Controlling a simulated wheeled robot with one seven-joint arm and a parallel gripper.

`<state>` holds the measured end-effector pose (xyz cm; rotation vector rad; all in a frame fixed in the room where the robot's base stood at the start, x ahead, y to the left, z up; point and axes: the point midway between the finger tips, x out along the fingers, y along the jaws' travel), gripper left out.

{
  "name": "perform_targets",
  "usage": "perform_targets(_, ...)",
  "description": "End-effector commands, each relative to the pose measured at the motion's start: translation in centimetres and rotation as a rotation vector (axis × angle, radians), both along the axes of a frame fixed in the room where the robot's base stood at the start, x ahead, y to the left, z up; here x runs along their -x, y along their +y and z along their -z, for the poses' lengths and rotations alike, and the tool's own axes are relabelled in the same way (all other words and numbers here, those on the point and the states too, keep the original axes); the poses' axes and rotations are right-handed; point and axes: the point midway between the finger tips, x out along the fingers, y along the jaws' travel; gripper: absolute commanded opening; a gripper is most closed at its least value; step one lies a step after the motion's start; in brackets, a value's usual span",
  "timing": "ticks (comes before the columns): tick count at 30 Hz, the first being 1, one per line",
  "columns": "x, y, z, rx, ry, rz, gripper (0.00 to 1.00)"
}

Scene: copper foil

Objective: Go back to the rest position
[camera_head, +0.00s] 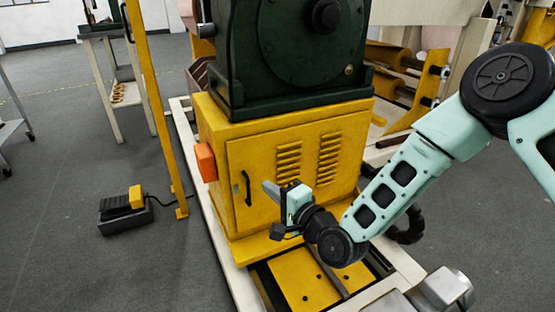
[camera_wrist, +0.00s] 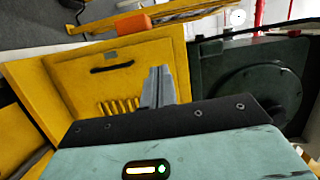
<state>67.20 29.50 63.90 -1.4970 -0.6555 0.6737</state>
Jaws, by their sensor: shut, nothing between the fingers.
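My gripper (camera_head: 272,188) is at the end of my mint-green arm, in front of the yellow cabinet (camera_head: 240,150) in the head view. Its fingers point left, near the black handle (camera_head: 247,188) of the cabinet door; I cannot tell the exact gap. In the wrist view the grey fingers (camera_wrist: 158,84) are together and hold nothing. Behind them show the yellow cabinet (camera_wrist: 85,75) with its handle (camera_wrist: 111,67) and vent slots. The cabinet door looks shut.
A dark green machine (camera_head: 290,50) stands on the cabinet. An orange box (camera_head: 205,162) is on the cabinet's left side. A yellow post (camera_head: 152,90) and a foot pedal (camera_head: 124,206) stand to the left. A pale frame (camera_head: 218,235) edges the base.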

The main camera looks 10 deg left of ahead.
Motion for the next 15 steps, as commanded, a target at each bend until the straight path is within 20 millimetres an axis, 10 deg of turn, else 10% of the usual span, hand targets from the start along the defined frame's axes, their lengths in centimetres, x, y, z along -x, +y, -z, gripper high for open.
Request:
perform_targets(8, 4.1, -0.1, -1.5, 0.48, -0.079, -0.208, 0.0)
perform_targets(15, 10.1, -5.5, -2.7, 0.991, -0.121, -0.447, 0.0)
